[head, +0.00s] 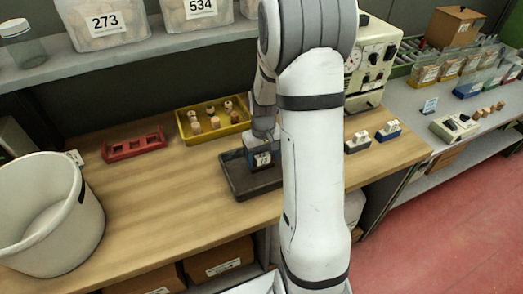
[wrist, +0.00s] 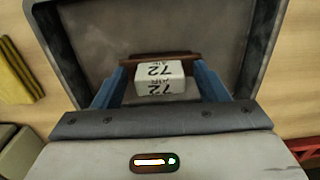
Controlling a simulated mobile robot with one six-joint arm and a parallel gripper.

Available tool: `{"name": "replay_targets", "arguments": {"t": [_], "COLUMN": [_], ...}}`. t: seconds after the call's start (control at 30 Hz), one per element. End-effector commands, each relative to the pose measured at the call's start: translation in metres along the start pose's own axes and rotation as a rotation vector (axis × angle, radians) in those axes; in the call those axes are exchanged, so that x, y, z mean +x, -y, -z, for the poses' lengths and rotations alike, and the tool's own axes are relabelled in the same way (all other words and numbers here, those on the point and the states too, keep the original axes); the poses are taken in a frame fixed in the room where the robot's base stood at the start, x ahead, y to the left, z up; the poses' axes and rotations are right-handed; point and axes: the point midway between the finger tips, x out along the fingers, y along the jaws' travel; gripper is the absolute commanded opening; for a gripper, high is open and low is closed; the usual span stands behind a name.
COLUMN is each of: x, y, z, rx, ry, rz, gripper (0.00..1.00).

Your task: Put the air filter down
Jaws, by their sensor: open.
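The air filter is a small block with a white face printed "72 AIR"; it shows in the wrist view (wrist: 160,80) and, partly covered, in the head view (head: 263,159). It is at the dark grey tray (head: 238,187), which also fills the upper wrist view (wrist: 150,25). A brown edge shows just behind the white face. My gripper (wrist: 159,72) is open, its blue fingers on either side of the block with a small gap at each. In the head view my gripper (head: 261,150) is low over the tray, and my arm hides the tray's right part.
A yellow tray (head: 235,129) with several corks stands behind the dark tray. A red rack (head: 133,145) is at the left, and a big white bucket (head: 45,215) at the front left. A white machine (head: 372,60) stands behind my arm. Bare wood lies left of the dark tray.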

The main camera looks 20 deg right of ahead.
Motion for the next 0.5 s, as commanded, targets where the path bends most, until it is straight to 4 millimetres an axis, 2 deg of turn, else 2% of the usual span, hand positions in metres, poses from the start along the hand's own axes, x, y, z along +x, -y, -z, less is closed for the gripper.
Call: {"name": "replay_targets", "arguments": {"t": [0.17, 0.5], "x": [-0.022, -0.094], "y": [0.0, 0.0], "z": [0.001, 0.001], "rx": [-0.001, -0.001], "ry": [-0.006, -0.005], "rz": [-0.001, -0.001], "gripper": [0.67, 0.67]}}
